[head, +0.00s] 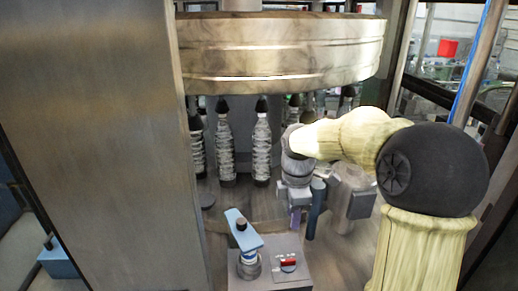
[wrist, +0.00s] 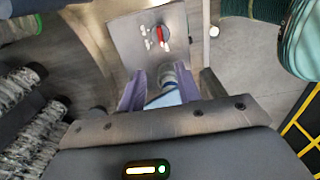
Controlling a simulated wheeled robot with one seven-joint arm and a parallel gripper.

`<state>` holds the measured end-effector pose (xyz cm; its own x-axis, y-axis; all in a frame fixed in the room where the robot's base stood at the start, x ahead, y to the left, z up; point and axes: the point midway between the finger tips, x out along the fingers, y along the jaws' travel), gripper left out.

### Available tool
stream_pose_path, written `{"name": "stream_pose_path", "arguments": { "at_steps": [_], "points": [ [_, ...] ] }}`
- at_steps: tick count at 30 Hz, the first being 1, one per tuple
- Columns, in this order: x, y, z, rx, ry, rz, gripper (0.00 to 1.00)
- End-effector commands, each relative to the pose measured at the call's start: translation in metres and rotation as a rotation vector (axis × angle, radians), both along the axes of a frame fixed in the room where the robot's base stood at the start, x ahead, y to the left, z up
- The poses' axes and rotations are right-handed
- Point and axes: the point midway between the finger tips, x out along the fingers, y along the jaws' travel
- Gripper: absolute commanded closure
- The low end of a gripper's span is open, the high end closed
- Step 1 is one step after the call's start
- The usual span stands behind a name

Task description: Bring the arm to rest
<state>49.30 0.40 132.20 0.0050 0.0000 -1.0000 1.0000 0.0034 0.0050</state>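My arm's pale yellow links (head: 425,250) and black joint (head: 432,170) fill the right of the head view. My gripper (head: 304,218) hangs fingers-down behind and to the right of a blue lever (head: 242,232) in the head view. In the wrist view my gripper (wrist: 159,78) has its two purple-sided fingers apart. The blue lever (wrist: 165,99) shows in the gap between them, with a grey round knob. I see no grip on it, but the exact distance is unclear.
A grey box (head: 270,275) with a red switch (head: 288,262) carries the lever. Several label-wrapped bottles (head: 262,150) stand under a large round drum (head: 280,55). A broad metal column (head: 95,140) blocks the left. A red object (head: 447,47) shows far back right.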

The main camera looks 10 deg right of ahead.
Motion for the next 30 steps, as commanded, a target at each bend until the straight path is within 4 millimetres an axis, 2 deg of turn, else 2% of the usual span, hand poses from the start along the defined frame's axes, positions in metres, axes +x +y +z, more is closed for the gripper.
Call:
{"name": "stream_pose_path", "arguments": {
  "at_steps": [4,8,21,25,30],
  "points": [
    [-0.011,0.004,-0.017,-0.005,-0.011,-0.112,0.66],
    [-0.031,0.007,-0.042,-0.004,-0.037,-0.328,0.66],
    [-0.117,0.001,-0.124,0.110,-0.154,-1.249,0.66],
    [-0.138,-0.002,-0.138,0.161,-0.171,-1.465,0.66],
    [-0.146,-0.004,-0.142,0.187,-0.178,-1.569,0.66]
  ]
}}
